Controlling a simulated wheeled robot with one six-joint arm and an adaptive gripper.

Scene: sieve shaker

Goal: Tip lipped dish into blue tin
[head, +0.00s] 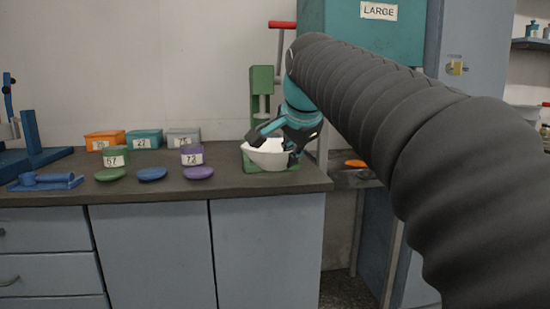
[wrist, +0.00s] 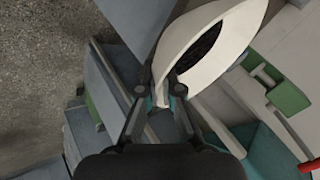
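The white lipped dish (head: 268,158) is at the right end of the counter, over a green base; I cannot tell whether it touches the base. My gripper (head: 287,143) is at the dish's rim. In the wrist view the fingers (wrist: 160,98) are closed on the dish's near edge, and dark grainy contents show inside the dish (wrist: 225,62).
Orange (head: 104,140), teal (head: 144,139) and grey boxes (head: 183,138) stand along the wall. A green press with a red handle (head: 282,25) stands behind my gripper. Blue equipment (head: 46,181) is at left.

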